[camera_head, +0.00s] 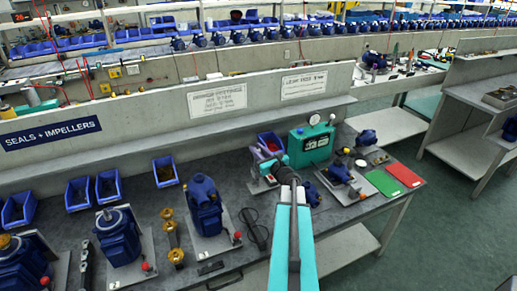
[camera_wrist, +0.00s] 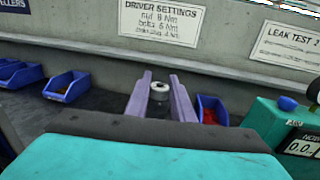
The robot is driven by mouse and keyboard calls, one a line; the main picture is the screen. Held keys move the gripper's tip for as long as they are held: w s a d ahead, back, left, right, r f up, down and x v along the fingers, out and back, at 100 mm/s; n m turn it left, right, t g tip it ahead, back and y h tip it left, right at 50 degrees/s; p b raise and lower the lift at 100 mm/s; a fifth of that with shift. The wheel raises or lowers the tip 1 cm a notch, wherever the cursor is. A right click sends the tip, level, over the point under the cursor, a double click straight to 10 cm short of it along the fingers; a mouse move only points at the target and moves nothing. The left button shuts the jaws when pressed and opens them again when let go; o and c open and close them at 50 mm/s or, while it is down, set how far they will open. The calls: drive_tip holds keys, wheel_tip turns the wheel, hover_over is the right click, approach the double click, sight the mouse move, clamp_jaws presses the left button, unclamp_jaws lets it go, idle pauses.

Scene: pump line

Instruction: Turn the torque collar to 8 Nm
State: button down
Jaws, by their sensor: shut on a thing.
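My gripper (camera_wrist: 159,98) is in the middle of the wrist view, its two purple fingers on either side of a small upright cylinder with a pale, round top, which seems to be the torque driver (camera_wrist: 159,88). The fingers are shut on it. Its collar and any scale marks are too small and too shaded to read. In the head view my gripper (camera_head: 262,155) is over the back of the bench, left of the green tester, and the driver cannot be made out there.
A wall sign headed "DRIVER SETTINGS" (camera_wrist: 162,20) hangs behind. A blue bin with red parts (camera_wrist: 211,110) is close on the right, then the green tester (camera_head: 311,145). Blue pumps (camera_head: 204,205) stand on the grey bench (camera_head: 150,207). Red and green mats (camera_head: 403,174) lie at right.

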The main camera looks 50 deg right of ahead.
drive_tip(key=n+y, duration=0.1)
drive_tip(key=y, duration=0.1)
drive_tip(key=n+y, duration=0.1)
drive_tip(key=y, duration=0.1)
drive_tip(key=n+y, duration=0.1)
drive_tip(key=shift+w+d+n+t+y, duration=0.1)
drive_tip(key=shift+d+n+t+y, duration=0.2)
drive_tip(key=shift+n+y, duration=0.1)
drive_tip(key=shift+a+n+y+b, duration=0.15)
drive_tip(key=shift+n+y, duration=0.35)
drive_tip(key=shift+y, duration=0.3)
drive_tip(key=shift+a+n+y+b, duration=0.15)
drive_tip(key=shift+n+y, duration=0.35)
drive_tip(key=shift+y, duration=0.3)
drive_tip(key=shift+n+g+y, duration=0.5)
drive_tip(key=shift+y, duration=0.2)
drive_tip(key=c, duration=1.5)
unclamp_jaws()
drive_tip(key=b+v, duration=0.4)
drive_tip(key=v, duration=1)
